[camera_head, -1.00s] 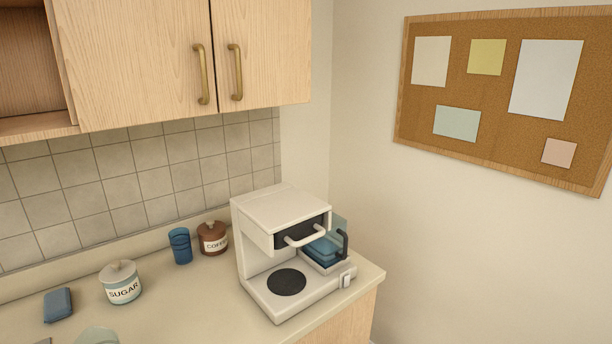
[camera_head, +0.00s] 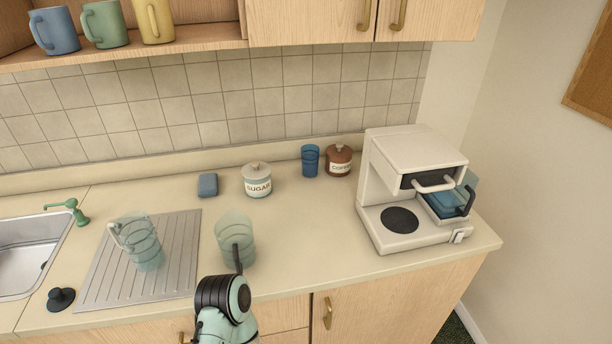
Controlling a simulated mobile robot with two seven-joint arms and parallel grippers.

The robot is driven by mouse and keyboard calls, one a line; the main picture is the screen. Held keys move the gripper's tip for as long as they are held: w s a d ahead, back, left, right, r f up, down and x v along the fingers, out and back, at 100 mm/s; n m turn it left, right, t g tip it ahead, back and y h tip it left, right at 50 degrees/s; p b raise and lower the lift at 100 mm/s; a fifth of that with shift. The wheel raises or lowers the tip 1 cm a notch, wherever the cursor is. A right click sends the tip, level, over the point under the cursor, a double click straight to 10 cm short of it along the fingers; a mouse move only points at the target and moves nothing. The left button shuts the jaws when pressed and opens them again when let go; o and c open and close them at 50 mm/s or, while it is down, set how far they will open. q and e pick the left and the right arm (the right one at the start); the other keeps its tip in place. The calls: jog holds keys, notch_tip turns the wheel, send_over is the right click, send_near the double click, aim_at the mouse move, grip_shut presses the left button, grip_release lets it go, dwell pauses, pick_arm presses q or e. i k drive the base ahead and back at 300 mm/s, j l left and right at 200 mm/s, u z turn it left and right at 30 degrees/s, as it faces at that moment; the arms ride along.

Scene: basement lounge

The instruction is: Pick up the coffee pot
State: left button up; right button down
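A clear, greenish glass pot (camera_head: 234,238) with a dark handle on its near side stands on the counter, right of the drainboard. It looks like the coffee pot. Part of my arm, mint with a black ribbed joint, rises from the bottom edge just in front of it and hides the lower end of the handle. I cannot tell which arm this is. No gripper fingers show. The white coffee maker (camera_head: 410,165) stands at the right end of the counter. Its round black plate (camera_head: 399,220) is bare.
A glass pitcher (camera_head: 143,243) stands on the ribbed drainboard (camera_head: 185,262), beside the sink (camera_head: 28,250). A sugar jar (camera_head: 258,184), blue tumbler (camera_head: 311,163), coffee jar (camera_head: 339,165) and blue sponge (camera_head: 208,185) are at the back. Counter between pot and coffee maker is clear.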

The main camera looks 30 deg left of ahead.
aim_at(233, 232)
jog(key=u, duration=1.65)
